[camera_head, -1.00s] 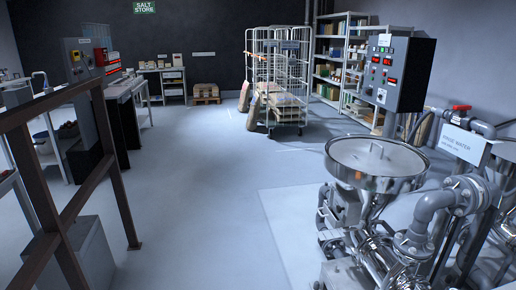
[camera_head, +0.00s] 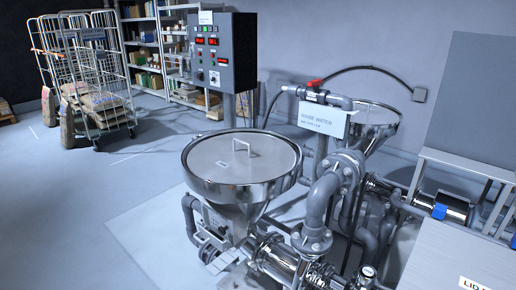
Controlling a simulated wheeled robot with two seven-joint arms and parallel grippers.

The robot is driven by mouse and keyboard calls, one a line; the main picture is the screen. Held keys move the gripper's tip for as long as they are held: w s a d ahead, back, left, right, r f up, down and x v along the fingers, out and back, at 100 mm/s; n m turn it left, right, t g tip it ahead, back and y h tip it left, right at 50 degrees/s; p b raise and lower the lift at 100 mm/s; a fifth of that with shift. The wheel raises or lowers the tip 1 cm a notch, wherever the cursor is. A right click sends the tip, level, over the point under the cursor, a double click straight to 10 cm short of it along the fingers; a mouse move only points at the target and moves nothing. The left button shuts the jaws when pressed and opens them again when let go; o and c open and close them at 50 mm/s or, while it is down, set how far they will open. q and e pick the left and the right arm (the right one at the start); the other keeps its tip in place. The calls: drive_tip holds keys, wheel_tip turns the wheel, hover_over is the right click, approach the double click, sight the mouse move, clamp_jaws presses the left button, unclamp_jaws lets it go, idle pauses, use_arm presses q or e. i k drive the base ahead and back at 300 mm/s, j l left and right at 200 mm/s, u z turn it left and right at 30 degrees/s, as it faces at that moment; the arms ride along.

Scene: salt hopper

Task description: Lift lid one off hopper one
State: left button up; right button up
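A steel hopper (camera_head: 236,206) with a wide round rim and a cone below stands in the middle of the view. Its flat round lid (camera_head: 222,158) lies on top and has a small upright bar handle (camera_head: 241,146). A second hopper (camera_head: 369,127) stands behind the pipes to the right, and its top is partly in view. I cannot read a number on either hopper. Neither of my grippers is in view.
Grey pipes (camera_head: 326,200) and a rinse water sign (camera_head: 323,118) stand right of the front hopper. A control box (camera_head: 222,52) is behind it. A grey table (camera_head: 455,262) with a partly cut-off label is at lower right.

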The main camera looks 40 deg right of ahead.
sight(241, 158)
drive_tip(key=i+z, duration=0.45)
drive_tip(key=i+j+z, duration=0.1)
drive_tip(key=i+z, duration=0.15)
drive_tip(key=z, duration=0.2)
drive_tip(key=i+j+z, duration=0.25)
drive_tip(key=z, duration=0.2)
drive_tip(key=i, duration=0.05)
